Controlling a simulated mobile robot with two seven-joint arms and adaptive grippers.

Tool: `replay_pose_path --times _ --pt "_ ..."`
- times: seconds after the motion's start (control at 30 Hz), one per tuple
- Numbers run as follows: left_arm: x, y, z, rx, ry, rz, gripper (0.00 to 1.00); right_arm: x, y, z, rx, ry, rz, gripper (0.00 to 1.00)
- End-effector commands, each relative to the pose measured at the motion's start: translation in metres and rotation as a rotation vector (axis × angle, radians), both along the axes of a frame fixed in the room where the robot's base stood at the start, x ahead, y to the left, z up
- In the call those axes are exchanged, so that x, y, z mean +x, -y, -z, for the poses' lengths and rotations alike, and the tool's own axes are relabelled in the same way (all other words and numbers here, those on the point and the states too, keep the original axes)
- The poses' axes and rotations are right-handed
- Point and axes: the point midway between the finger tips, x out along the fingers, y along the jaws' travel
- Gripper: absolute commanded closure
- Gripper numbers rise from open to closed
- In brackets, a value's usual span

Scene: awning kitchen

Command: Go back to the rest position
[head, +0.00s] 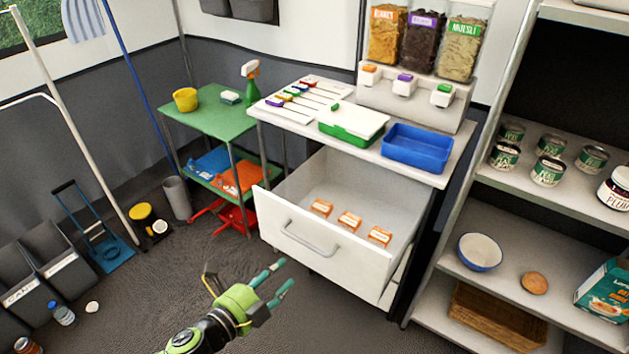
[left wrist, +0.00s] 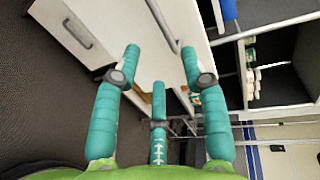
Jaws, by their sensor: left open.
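My left gripper (head: 275,281) is in the lower middle of the head view, with green body and teal fingers. Its fingers are spread and empty, in front of and below the open white drawer (head: 311,236). In the left wrist view the teal fingers (left wrist: 160,75) are apart with nothing between them, and a white drawer front with a grey handle (left wrist: 164,25) lies beyond them. My right gripper shows in neither view.
The pulled-out drawer holds small orange-and-white boxes (head: 350,221). A blue tray (head: 417,148) and a green tray (head: 352,124) stand on the counter above. Shelves with cans and a bowl (head: 480,252) are at right. A green side table (head: 214,116) stands at left; dark floor lies in front.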

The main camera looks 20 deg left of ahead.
Motion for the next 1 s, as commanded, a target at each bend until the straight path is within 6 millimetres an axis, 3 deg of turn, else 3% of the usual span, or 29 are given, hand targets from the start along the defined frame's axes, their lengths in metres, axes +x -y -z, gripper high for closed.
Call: replay_pose_path --times 0.13,0.23,0.33,0.43,0.57,0.7,0.8,0.9,1.0 --pt "0.001 -0.004 0.007 -0.009 -0.021 -0.017 0.56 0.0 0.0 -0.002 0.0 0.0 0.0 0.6" --pt "0.001 -0.02 0.034 -0.054 -0.105 -0.082 0.56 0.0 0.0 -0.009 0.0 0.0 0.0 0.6" --pt "-0.007 -0.045 0.086 -0.142 -0.257 -0.208 0.56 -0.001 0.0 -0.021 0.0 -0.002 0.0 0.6" --pt "-0.034 -0.071 0.151 -0.264 -0.444 -0.378 0.56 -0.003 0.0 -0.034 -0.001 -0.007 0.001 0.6" --pt "-0.094 -0.089 0.229 -0.425 -0.679 -0.613 0.56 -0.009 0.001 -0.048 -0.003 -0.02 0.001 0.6" --pt "-0.18 -0.085 0.294 -0.581 -0.908 -0.871 0.56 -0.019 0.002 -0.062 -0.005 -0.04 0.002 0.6" --pt "-0.243 -0.072 0.323 -0.67 -1.045 -1.042 0.56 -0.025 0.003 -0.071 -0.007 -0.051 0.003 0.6" --pt "-0.297 -0.056 0.34 -0.732 -1.148 -1.183 0.56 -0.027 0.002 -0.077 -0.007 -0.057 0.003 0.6" --pt "-0.336 -0.043 0.347 -0.769 -1.216 -1.282 0.56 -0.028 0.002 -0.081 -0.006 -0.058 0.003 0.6"
